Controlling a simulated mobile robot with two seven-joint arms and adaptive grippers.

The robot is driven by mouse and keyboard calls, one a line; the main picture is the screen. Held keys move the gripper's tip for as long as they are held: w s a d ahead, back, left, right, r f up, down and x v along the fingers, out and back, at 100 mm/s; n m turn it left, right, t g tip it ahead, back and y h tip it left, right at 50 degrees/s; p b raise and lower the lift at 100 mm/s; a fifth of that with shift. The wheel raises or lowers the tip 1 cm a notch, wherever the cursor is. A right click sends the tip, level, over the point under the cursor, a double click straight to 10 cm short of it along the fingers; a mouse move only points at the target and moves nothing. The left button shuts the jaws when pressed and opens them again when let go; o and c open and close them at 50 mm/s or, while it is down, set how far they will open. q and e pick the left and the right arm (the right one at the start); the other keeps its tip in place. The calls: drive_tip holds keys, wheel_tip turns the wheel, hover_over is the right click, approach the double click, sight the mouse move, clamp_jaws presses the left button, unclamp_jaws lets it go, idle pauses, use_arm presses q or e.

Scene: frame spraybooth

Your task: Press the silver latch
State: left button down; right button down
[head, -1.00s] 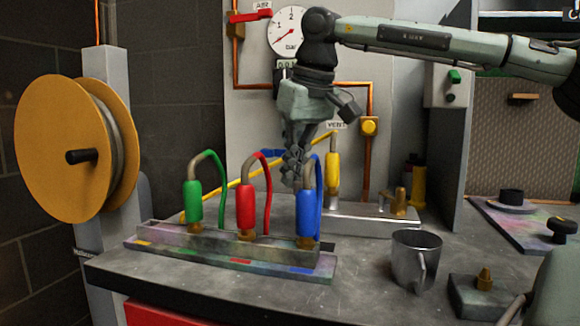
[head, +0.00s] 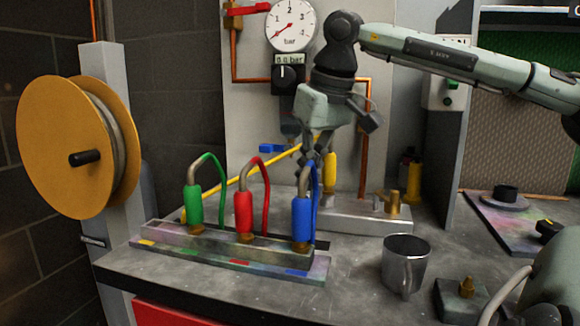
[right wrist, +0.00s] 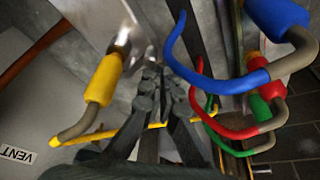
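A shiny silver part (right wrist: 130,42) beside the yellow-sleeved connector shows in the right wrist view. It looks like the silver latch, but its outline is blurred. In the head view my right gripper and the blue connector cover that spot. My right gripper (head: 314,160) points down just behind and above the blue connector (head: 302,220). In the right wrist view its fingertips (right wrist: 158,82) are together, with nothing seen between them, close to the silver part; I cannot tell whether they touch. The yellow connector (head: 330,172) stands upright on the metal block (head: 345,214). My left gripper is not in view.
Green (head: 194,205) and red (head: 243,212) connectors stand in the front rack (head: 205,238). A metal mug (head: 405,262) stands at front right. A brass fitting (head: 388,203) sits on the block's right end. A gauge (head: 290,25) hangs on the panel behind. Several hoses loop near the gripper.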

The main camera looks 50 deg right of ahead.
drive_tip(key=shift+w, duration=0.1)
use_arm(q)
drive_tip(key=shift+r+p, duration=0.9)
drive_tip(key=shift+p, duration=0.1)
use_arm(e)
drive_tip(key=shift+w+d, duration=0.25)
drive_tip(key=shift+w, duration=0.45)
